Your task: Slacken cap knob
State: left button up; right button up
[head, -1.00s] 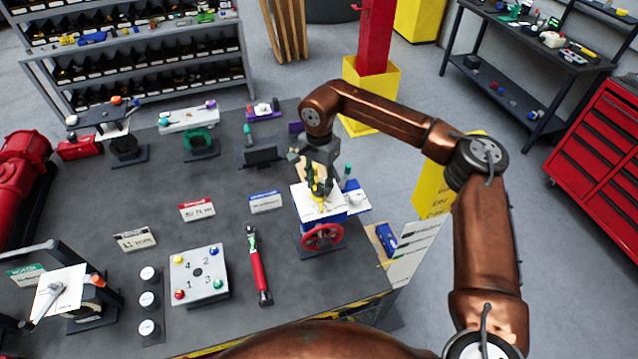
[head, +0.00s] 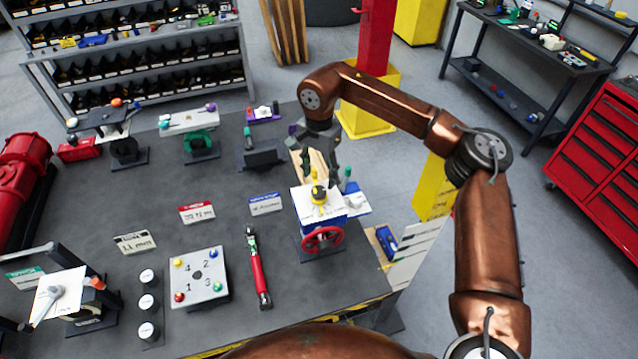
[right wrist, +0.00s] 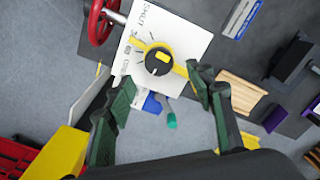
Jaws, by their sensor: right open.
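The cap knob (head: 319,194), black with a yellow mark, sits on the white printed top plate (head: 304,204) of a blue valve actuator (head: 322,225) with a red handwheel (head: 322,239). In the right wrist view, the knob (right wrist: 158,61) lies over a yellow bar, with dial marks and lettering beside it. My right gripper (head: 320,177) is open and empty just behind and above the knob, apart from it. In the right wrist view its two green fingers (right wrist: 162,88) are spread on the near side of the knob. My left gripper is out of view.
A green-tipped tool (head: 347,174) stands close beside the actuator. A red-handled wrench (head: 258,268) and a numbered plate (head: 199,291) lie to the left. A red post (head: 377,40) stands beyond the bench. Bare dark bench top (head: 195,240) lies left of the actuator.

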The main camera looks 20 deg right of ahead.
aim_at(319, 189)
notch_tip(319, 189, up, 7)
dwell(0.3)
jog(key=shift+f, duration=0.1)
